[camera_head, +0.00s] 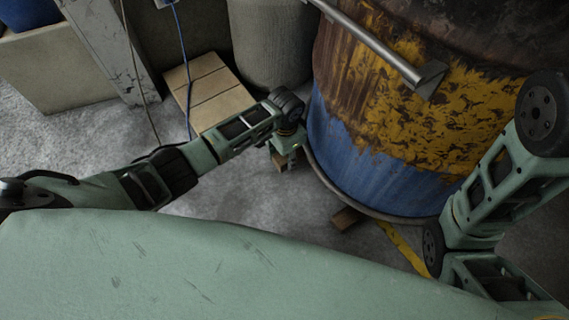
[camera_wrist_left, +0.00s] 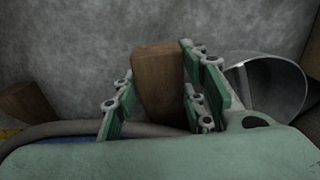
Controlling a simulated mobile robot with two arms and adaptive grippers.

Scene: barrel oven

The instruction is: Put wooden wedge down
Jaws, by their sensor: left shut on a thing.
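My left gripper (camera_head: 288,158) is low beside the left foot of the barrel, close to the floor. In the left wrist view my left gripper (camera_wrist_left: 160,95) is shut on a brown wooden wedge (camera_wrist_left: 158,80), which sits between the two green fingers. In the head view only a small part of this wedge (camera_head: 280,161) shows, the rest being hidden by the gripper. I cannot tell whether it touches the floor. Another wooden wedge (camera_head: 347,219) lies at the barrel's lower front edge. It also shows at the left in the left wrist view (camera_wrist_left: 27,104). My right gripper is out of view.
The rusty blue and yellow barrel (camera_head: 400,120) stands close to the right of my left gripper, with a metal bar (camera_head: 370,40) across it. Grey floor (camera_head: 240,190) is clear in front of the gripper.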

